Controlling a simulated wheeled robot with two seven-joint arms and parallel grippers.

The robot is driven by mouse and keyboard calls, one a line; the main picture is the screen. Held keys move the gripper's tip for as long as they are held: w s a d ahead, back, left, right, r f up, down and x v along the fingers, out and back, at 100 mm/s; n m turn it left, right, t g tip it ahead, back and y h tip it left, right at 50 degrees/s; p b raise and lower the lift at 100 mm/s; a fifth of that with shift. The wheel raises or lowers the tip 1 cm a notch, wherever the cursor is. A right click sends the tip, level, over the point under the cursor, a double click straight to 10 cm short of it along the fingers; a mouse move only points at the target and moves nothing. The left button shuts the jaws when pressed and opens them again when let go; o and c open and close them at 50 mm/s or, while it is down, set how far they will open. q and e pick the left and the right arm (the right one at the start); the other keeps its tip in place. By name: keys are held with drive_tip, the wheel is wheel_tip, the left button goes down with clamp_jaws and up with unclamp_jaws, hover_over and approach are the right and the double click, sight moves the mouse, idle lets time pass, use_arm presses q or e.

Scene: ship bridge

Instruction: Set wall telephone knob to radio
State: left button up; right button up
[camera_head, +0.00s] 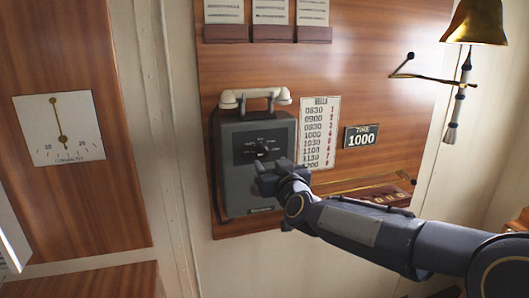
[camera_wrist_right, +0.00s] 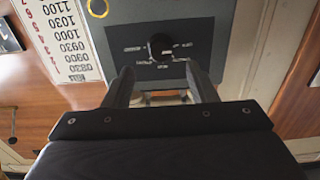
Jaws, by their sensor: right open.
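The wall telephone (camera_head: 235,190) is a grey box with a white handset (camera_head: 255,97) resting across its top, mounted on the wood panel. Its black knob (camera_head: 261,149) sits on a dark dial plate on the front face. The knob also shows in the right wrist view (camera_wrist_right: 160,46), with small labels around it too blurred to read. My right gripper (camera_head: 262,174) is in front of the phone, just below the knob in the head view. In the wrist view its two fingers (camera_wrist_right: 161,80) are apart, with the knob beyond their tips and nothing between them. My left gripper is not in view.
A bells timetable (camera_head: 320,133) and a time sign (camera_head: 361,136) hang right of the phone. A brass bell (camera_head: 475,22) with a rope hangs at upper right. Paper holders (camera_head: 270,32) are above. A clinometer (camera_head: 60,128) is on the left panel.

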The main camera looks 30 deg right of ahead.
sight(263, 154)
drive_tip(key=shift+x, duration=3.1)
drive_tip(key=shift+a, duration=0.1)
drive_tip(key=c, duration=1)
